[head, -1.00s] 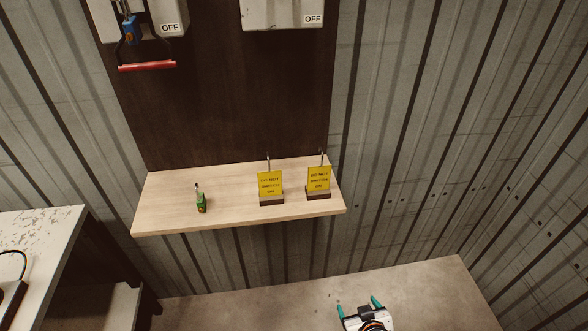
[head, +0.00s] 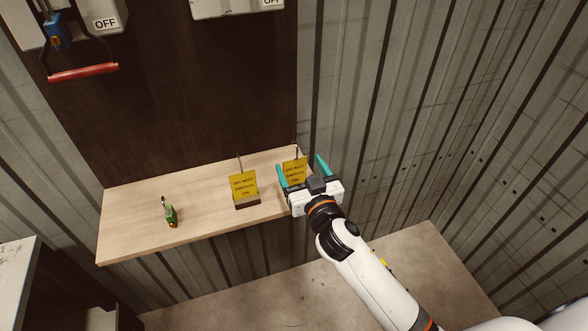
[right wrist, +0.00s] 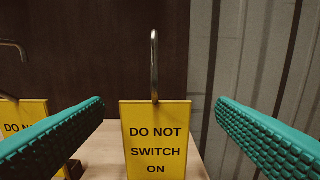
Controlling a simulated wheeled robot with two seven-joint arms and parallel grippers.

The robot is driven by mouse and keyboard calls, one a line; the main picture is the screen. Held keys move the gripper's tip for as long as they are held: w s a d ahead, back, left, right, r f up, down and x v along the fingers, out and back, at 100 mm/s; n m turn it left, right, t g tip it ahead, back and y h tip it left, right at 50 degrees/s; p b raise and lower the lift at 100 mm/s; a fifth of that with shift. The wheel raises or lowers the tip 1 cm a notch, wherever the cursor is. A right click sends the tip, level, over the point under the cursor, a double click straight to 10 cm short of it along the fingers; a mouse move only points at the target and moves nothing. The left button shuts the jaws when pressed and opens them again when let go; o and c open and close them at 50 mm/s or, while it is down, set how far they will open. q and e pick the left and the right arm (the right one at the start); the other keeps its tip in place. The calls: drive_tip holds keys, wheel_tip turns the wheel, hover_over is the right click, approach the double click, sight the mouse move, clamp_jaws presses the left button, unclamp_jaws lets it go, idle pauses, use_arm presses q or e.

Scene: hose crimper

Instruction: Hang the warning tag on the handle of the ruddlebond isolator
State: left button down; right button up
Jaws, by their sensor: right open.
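Two yellow warning tags with metal hooks stand in small dark holders on the wooden shelf. The right warning tag (head: 295,170) is between the fingers of my right gripper (head: 304,168), which is open. In the right wrist view this tag (right wrist: 156,140) reads DO NOT SWITCH ON and stands upright, its hook rising between the apart fingers. The left warning tag (head: 243,184) stands to its left and shows partly in the right wrist view (right wrist: 24,115). An isolator with a red handle (head: 83,72) is at the upper left, marked OFF. I cannot read which isolator is the ruddlebond. My left gripper is out of view.
A green padlock-like item (head: 170,214) stands on the left of the shelf (head: 125,225). A blue padlock (head: 57,32) hangs at the red-handled isolator. A second box marked OFF (head: 235,7) is cut off at the top. Corrugated wall (head: 400,120) lies close on the right.

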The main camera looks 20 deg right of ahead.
sight(295, 163)
drive_tip(key=w, duration=0.3)
drive_tip(key=w+p, duration=0.1)
drive_tip(key=w, duration=0.1)
drive_tip(key=shift+w+a+f, duration=0.15)
drive_tip(key=shift+a+f, duration=0.15)
drive_tip(key=shift+f, duration=0.05)
drive_tip(key=c, duration=1.1)
